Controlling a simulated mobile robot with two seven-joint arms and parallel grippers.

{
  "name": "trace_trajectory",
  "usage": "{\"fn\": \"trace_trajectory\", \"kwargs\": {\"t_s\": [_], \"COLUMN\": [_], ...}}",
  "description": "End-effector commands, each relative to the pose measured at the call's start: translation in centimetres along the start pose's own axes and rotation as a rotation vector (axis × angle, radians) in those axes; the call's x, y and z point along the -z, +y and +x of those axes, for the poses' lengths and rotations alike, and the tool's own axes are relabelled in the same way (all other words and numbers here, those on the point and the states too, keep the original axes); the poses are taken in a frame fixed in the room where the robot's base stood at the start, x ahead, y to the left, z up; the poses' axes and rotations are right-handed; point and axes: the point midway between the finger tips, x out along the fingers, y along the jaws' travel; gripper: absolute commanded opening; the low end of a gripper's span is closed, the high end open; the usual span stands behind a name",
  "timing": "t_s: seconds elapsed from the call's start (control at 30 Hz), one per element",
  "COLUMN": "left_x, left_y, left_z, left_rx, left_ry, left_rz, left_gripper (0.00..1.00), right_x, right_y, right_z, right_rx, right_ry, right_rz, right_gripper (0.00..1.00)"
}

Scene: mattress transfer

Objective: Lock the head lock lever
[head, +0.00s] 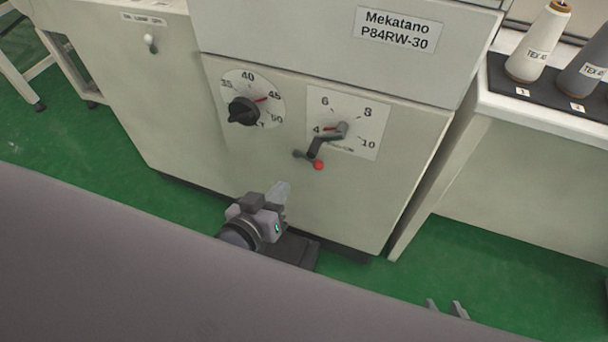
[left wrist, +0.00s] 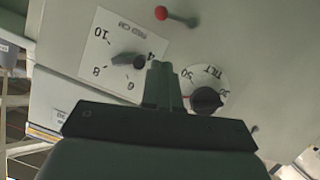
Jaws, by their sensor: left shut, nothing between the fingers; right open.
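A small lever with a red ball end (head: 318,165) sits on the front of the pale machine, just below the numbered 4-to-10 dial plate. It also shows as a rod with a red ball (left wrist: 161,13) at the top of the left wrist view, where the scene appears upside down. My right gripper (head: 447,308) is open and empty at lower right.
A black tilt knob (head: 243,111) is left of the crank. A white side table (head: 535,108) with thread cones stands right of the machine. Green floor (head: 480,245) is clear at right.

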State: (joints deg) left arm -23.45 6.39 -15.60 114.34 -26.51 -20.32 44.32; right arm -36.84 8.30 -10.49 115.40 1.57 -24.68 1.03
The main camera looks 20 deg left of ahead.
Motion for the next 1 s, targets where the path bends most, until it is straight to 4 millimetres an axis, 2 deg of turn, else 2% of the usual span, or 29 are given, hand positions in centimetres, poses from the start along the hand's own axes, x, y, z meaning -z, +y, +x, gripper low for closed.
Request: {"fn": "trace_trajectory", "kwargs": {"t_s": [0.57,0.77,1.0], "left_x": [0.5,0.6,0.6], "left_y": [0.3,0.3,0.3], "left_z": [0.8,2.6,6.3], "left_rx": [-0.005,-0.006,-0.005], "left_ry": [0.029,0.031,0.030], "left_rz": [-0.029,-0.029,-0.027], "left_gripper": [0.00,0.00,0.00], "right_x": [0.0,-0.1,-0.6], "right_y": [0.4,0.5,0.4], "right_z": [0.3,0.4,0.7], "right_rx": [-0.004,-0.004,-0.003], "right_ry": [0.007,0.007,0.001], "right_rz": [-0.007,-0.006,-0.002], "right_gripper": [0.43,0.43,0.43]}}
